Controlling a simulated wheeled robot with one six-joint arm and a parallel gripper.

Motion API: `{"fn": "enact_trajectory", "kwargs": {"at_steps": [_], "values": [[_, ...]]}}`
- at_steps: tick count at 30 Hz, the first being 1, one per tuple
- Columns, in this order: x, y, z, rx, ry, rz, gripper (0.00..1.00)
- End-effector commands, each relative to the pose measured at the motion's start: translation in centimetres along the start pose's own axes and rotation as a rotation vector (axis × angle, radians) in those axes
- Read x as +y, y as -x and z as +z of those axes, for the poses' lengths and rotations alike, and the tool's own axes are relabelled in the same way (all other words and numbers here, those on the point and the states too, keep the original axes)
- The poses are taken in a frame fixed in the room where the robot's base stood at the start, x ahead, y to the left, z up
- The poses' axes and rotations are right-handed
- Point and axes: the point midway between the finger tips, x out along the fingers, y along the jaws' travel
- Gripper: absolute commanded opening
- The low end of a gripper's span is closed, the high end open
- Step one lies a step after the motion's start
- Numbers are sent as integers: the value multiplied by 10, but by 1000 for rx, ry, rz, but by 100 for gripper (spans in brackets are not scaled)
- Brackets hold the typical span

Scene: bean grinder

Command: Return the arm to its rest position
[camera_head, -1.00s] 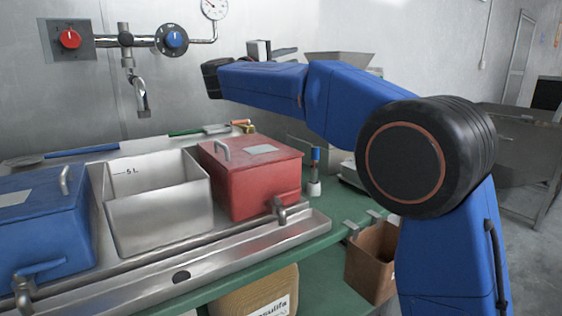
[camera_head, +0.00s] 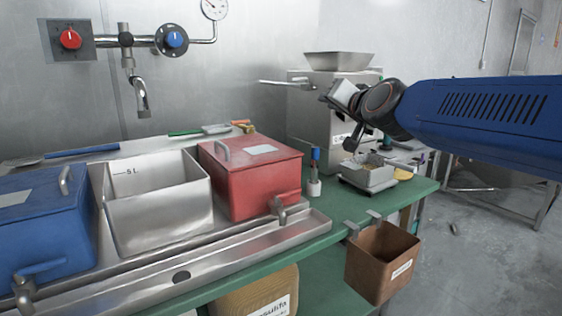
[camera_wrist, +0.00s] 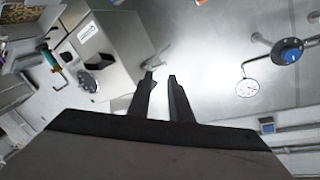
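My gripper shows in the camera_wrist view (camera_wrist: 161,75), with its two dark fingers a little apart and nothing between them. In the camera_head view my blue arm (camera_head: 490,108) reaches in from the right edge. Its dark wrist end is in front of the right side of the steel grinder (camera_head: 311,103), above the bench. The exact finger positions are hard to make out there. The grinder's grey body (camera_wrist: 118,44) also shows left of the fingers in the camera_wrist view.
A small metal container on a scale (camera_head: 368,178) stands below my wrist. A red tank (camera_head: 252,183), an open steel tank (camera_head: 158,213) and a blue tank (camera_head: 45,235) stand to the left. A brown bin (camera_head: 383,262) hangs at the green bench's edge. Floor at right is open.

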Motion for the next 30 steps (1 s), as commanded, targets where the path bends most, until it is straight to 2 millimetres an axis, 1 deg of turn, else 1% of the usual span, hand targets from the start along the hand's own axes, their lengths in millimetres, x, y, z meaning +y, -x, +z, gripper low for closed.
{"fn": "enact_trajectory", "kwargs": {"at_steps": [1,2,3,5,6,11,12,14,15,17,18,21,24,27,30], "values": [[19,20,18,-59,39,25,19],[28,31,29,-95,61,39,19],[42,45,45,-144,90,59,19],[62,66,67,-215,130,91,19],[76,80,82,-262,155,112,19],[130,140,139,-440,240,204,19],[143,156,152,-482,258,228,19],[163,180,172,-545,283,266,19],[176,197,186,-589,298,292,19],[195,222,204,-652,319,331,19],[207,240,217,-693,331,358,19],[235,280,245,-790,356,422,19],[257,314,266,-870,373,476,19],[271,339,281,-926,384,515,19],[278,352,289,-957,389,536,19]]}}
